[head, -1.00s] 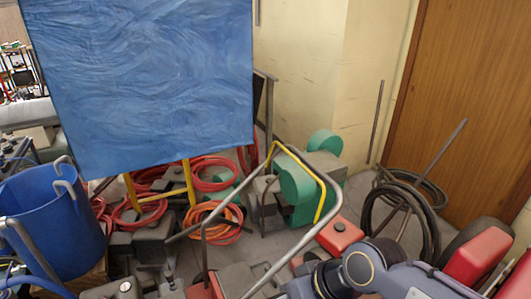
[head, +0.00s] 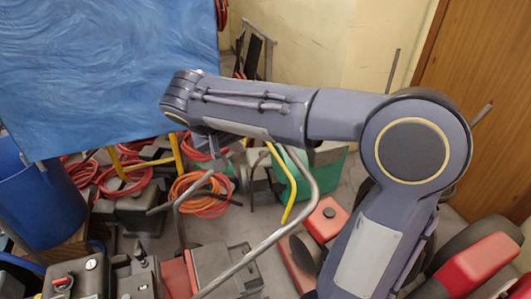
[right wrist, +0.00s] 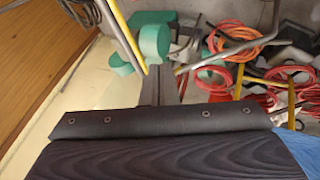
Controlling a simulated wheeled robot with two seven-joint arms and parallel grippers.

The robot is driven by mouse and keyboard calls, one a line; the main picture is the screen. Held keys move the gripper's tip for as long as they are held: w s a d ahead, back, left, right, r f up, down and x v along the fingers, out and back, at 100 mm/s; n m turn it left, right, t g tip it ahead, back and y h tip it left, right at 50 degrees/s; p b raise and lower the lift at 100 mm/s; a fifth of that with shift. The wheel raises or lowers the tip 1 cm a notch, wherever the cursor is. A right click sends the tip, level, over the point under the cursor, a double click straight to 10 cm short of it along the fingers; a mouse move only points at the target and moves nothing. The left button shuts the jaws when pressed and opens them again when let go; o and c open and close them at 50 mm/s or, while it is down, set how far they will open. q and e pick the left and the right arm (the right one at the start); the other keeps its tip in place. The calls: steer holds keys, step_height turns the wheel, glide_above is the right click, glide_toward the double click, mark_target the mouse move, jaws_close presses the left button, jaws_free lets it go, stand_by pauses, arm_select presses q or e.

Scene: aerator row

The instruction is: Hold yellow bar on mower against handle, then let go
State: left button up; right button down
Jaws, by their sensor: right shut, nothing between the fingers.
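The mower handle (head: 262,246) is a bent grey tube rising from the lower middle of the head view. The thin yellow bar (head: 290,207) runs close beside its right-hand bend, with a visible gap lower down. My right arm crosses in front and hides the top of both. My right gripper (head: 218,158) hangs below the arm's end, left of the bar, partly hidden. In the right wrist view, its fingers (right wrist: 161,72) are together and empty; the yellow bar (right wrist: 126,37) and grey handle (right wrist: 113,33) run up to their left. Contact cannot be told. My left gripper is out of view.
A blue panel (head: 90,70) stands at the back left, above coiled red and orange hoses (head: 196,192). A blue bin (head: 45,205) is at left. A green machine (head: 325,170) is behind the handle. Red and grey machines crowd the floor; a wooden door (head: 480,70) is at right.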

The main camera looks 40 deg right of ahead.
mark_target(282, 162)
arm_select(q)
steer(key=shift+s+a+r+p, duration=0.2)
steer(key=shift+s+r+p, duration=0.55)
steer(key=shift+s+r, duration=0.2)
arm_select(e)
steer(key=s+d+f, duration=0.2)
steer(key=d+f, duration=0.6)
steer(key=d, duration=0.1)
steer(key=shift+d+f, duration=0.25)
steer(key=shift+f, duration=0.05)
steer(key=shift+d, duration=0.1)
steer(key=shift+s+d+f+m+t+y, duration=0.1)
steer(key=shift+s+d+m+t+y, duration=0.1)
steer(key=shift+d+y, duration=0.3)
steer(key=shift+s+d+m+t+y, duration=0.15)
steer(key=shift+d+y, duration=0.15)
steer(key=shift+d, duration=0.3)
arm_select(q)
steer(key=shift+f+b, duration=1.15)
arm_select(e)
steer(key=shift+y, duration=0.5)
steer(key=shift+s+d+f, duration=0.25)
steer(key=shift+d, duration=0.5)
steer(key=shift+s+d+f, duration=0.2)
steer(key=shift+d+f, duration=0.1)
steer(key=shift+d, duration=0.45)
steer(key=shift+s+d+f, duration=0.25)
steer(key=shift+d, duration=0.5)
steer(key=shift+s, duration=0.1)
